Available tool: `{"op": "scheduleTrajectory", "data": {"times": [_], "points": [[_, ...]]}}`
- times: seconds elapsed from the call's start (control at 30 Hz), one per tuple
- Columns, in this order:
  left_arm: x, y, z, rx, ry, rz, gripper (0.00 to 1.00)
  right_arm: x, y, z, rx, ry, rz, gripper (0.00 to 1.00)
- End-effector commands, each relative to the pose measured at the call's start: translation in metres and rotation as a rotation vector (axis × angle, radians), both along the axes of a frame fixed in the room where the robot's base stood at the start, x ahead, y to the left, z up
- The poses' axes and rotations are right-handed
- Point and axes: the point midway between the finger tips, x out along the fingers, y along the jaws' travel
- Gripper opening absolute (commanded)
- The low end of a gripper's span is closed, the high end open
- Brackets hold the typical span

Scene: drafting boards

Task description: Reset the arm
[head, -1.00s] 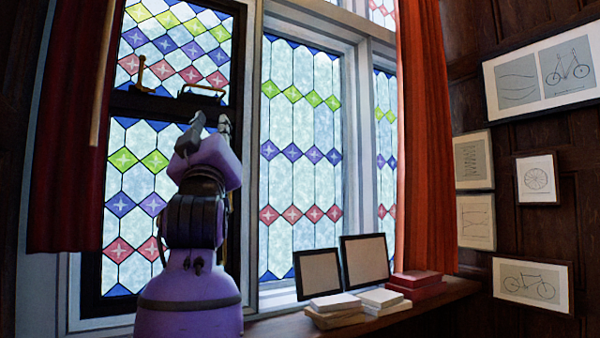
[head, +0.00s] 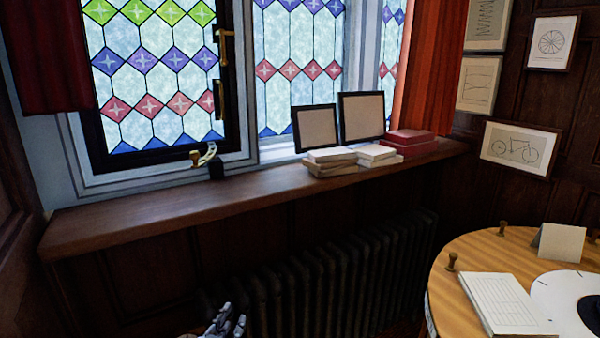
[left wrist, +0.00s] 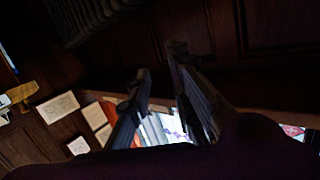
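My left gripper (head: 230,320) shows at the bottom edge of the head view, low in front of the dark radiator. Only its grey fingers show there; the rest of the arm is out of frame. In the left wrist view my left gripper (left wrist: 159,60) has its two dark fingers apart, with nothing seen between the tips. My right gripper is in neither view.
A wooden sill (head: 150,215) runs below the stained-glass window (head: 160,85). It carries books (head: 330,164) and two frames (head: 362,117). A radiator (head: 335,275) stands beneath. A round table (head: 455,285) with papers is at the lower right.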

Motion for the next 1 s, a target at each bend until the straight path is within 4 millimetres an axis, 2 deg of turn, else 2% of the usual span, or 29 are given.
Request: {"op": "scheduleTrajectory", "data": {"times": [0.03, 0.17, 0.2, 0.3, 0.4, 0.5, 0.6, 0.7, 1.0], "points": [[-0.027, 0.003, -0.035, -0.006, 0.063, 0.002, 0.19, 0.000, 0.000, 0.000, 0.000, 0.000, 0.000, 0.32], [-0.095, 0.007, -0.109, -0.026, 0.211, 0.012, 0.19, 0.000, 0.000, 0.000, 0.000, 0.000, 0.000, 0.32], [-0.118, 0.008, -0.129, -0.029, 0.257, 0.017, 0.19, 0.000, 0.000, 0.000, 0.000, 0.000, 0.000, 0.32], [-0.178, 0.012, -0.175, -0.035, 0.369, 0.031, 0.19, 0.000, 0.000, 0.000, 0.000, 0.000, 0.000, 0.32], [-0.234, 0.017, -0.210, -0.038, 0.467, 0.049, 0.19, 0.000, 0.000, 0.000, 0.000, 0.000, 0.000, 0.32], [-0.278, 0.023, -0.233, -0.040, 0.542, 0.069, 0.19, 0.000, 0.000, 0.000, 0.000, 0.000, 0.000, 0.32], [-0.307, 0.029, -0.245, -0.040, 0.588, 0.085, 0.19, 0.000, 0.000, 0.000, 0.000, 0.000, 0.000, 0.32], [-0.321, 0.031, -0.250, -0.040, 0.610, 0.092, 0.19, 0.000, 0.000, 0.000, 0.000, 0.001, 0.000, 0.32], [-0.323, 0.032, -0.252, -0.040, 0.615, 0.094, 0.19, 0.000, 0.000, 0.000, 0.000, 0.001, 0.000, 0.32]]}}
